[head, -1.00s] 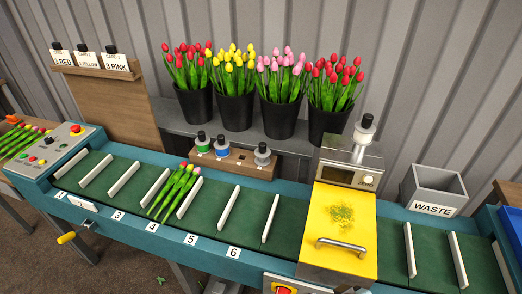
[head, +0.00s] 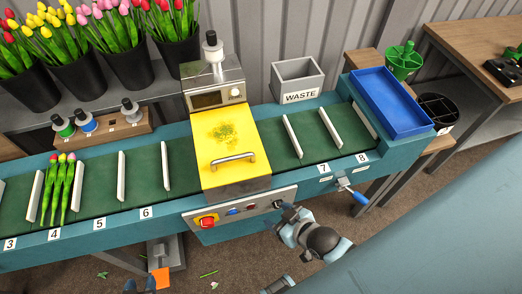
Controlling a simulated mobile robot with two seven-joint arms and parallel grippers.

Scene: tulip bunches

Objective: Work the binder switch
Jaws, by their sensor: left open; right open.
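The binder (head: 222,136) is a steel machine with a yellow cover and a bar handle, standing over the green belt. Its control panel (head: 240,211) on the front has a red knob on a yellow plate (head: 207,221), small blue and red buttons, and a dark part at the right end that may be the switch. My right gripper (head: 284,212) is open at that right end, covering part of it; I cannot tell whether it touches. A tulip bunch (head: 62,187) lies on the belt above label 4.
A grey waste bin (head: 298,83) and a blue tray (head: 391,106) stand right of the binder. A blue-handled crank (head: 358,197) sticks out below label 8. Tulip buckets (head: 124,68) and capped bottles (head: 88,122) stand behind the belt.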

